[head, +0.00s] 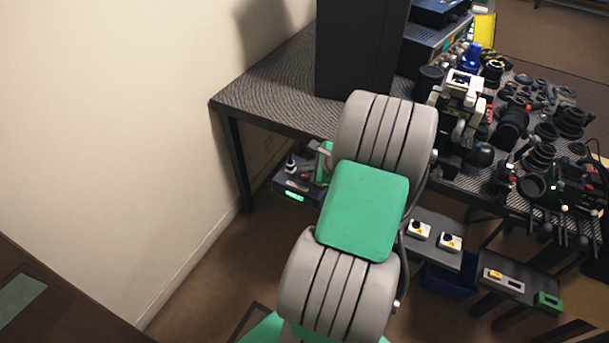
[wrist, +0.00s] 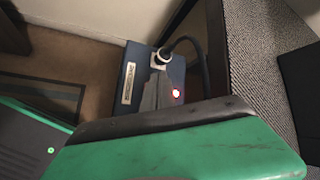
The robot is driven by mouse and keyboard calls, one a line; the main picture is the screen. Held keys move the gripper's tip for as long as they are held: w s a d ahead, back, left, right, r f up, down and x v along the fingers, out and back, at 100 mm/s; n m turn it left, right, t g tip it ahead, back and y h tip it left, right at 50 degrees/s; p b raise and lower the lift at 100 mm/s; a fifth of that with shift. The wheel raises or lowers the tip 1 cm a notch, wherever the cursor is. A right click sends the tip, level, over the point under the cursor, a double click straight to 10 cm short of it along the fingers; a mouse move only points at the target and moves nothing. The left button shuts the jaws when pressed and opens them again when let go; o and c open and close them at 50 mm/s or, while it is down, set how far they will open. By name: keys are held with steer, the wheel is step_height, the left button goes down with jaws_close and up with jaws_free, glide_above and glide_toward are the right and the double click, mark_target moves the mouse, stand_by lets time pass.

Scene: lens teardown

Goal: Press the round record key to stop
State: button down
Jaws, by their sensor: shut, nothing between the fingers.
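A dark blue recorder box (wrist: 128,75) with a pale label plate is in the wrist view. It also shows in the head view (head: 290,187), low beside the bench, with a green-lit display. A small round key (wrist: 176,94), glowing white with a red rim, is on the box. I take it for the record key; I cannot make it out in the head view. My gripper (wrist: 160,80) is shut and empty, its grey fingers over the box just left of the key. Whether they touch the box cannot be told. My green hand hides the near part of the box.
The pale wall (head: 110,120) is at left.

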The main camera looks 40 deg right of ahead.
mark_target(307, 177)
stand_by(0.5)
steer(key=shift+f, duration=0.45)
steer(key=shift+f, duration=0.45)
stand_by(0.4)
steer(key=shift+r, duration=0.1)
steer(key=shift+r+p, duration=0.75)
steer(key=shift+r, duration=0.1)
step_height(307, 177, up, 6)
steer(key=p, duration=0.6)
stand_by(0.5)
